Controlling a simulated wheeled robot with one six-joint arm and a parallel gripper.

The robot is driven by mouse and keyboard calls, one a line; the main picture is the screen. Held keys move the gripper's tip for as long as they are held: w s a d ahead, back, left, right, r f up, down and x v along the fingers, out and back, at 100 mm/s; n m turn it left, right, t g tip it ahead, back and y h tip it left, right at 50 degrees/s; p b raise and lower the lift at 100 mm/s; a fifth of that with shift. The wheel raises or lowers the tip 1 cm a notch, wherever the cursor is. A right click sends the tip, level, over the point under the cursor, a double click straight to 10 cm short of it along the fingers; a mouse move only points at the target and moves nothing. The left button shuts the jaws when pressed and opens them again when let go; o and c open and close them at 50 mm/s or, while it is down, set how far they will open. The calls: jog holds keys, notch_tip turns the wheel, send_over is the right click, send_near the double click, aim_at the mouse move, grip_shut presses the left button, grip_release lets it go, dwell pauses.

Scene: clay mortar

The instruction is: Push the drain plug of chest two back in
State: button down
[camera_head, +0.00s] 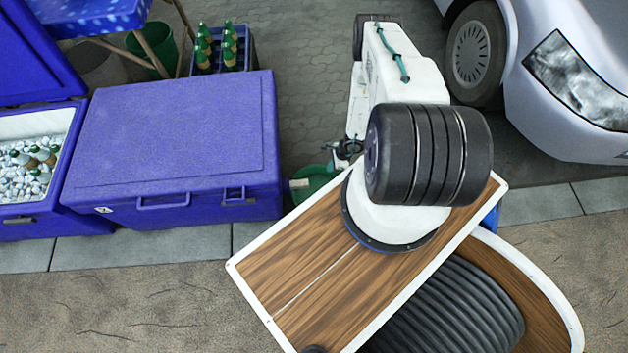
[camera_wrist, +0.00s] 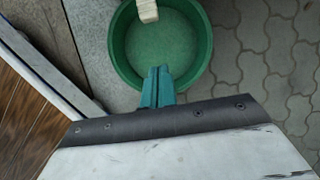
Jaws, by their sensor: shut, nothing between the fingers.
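Chest two is most likely the closed blue-purple chest (camera_head: 175,140); its small white label is too small to read. A pale block, seemingly its drain plug (camera_head: 299,184), sticks out at the chest's right side near the ground. In the wrist view the pale plug (camera_wrist: 147,10) shows at the top edge, over a green tub (camera_wrist: 190,50). My gripper (camera_wrist: 158,72) has its teal fingers shut and empty. It is over the tub, pointing toward the plug, with a visible gap between them. Where the plug enters the chest is hidden.
An open blue chest (camera_head: 70,130) with ice and bottles stands at the left. A bottle crate (camera_head: 222,65) is behind. The green tub (camera_head: 318,182) sits beside the closed chest. A silver car (camera_head: 540,60) stands at the right. Paving behind the tub is clear.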

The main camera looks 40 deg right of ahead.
jog(key=w+a+f, duration=0.3)
jog(key=a+f, duration=0.3)
jog(key=f, duration=0.4)
jog(key=shift+w+a, duration=0.25)
jog(key=shift+a, duration=0.1)
